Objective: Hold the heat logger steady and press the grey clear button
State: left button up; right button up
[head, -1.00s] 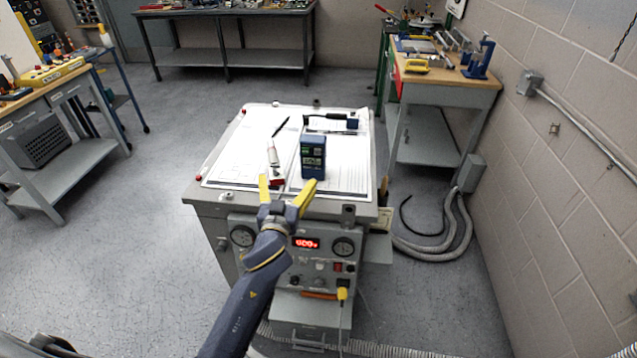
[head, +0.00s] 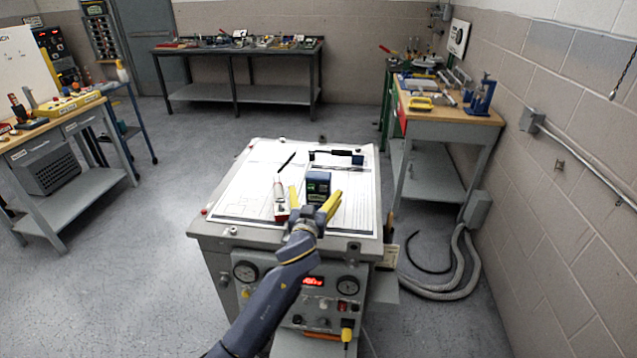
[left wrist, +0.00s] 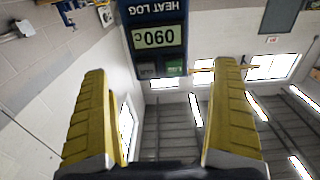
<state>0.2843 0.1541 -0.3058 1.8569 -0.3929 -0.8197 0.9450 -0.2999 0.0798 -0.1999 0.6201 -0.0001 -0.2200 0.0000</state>
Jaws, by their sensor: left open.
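The heat logger (head: 317,184) is a small dark blue box standing upright on the papers of the cart top. In the left wrist view the heat logger (left wrist: 153,20) appears upside down, with a lit number display (left wrist: 155,37). On its face are a grey button (left wrist: 147,70) and a green button (left wrist: 174,68). My left gripper (head: 312,203) is open, its yellow fingers just in front of the logger. In the left wrist view the left gripper (left wrist: 160,88) has its fingers spread wide, with nothing between them; I cannot tell whether they touch the logger. My right gripper is out of view.
A white tube with a red end (head: 280,200) lies close left of the logger. A black pen (head: 287,161) and a dark-handled tool (head: 337,154) lie behind. The cart's front panel (head: 300,290) has dials.

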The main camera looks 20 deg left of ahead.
aim_at(317, 186)
pick_arm(q)
jog(key=shift+w+a, duration=0.15)
jog(key=shift+w, duration=0.95)
jog(key=shift+w+a, duration=0.2)
jog(key=shift+w, duration=0.95)
jog(key=shift+w+a, duration=0.15)
jog(key=shift+w, duration=0.95)
jog(key=c, duration=1.4)
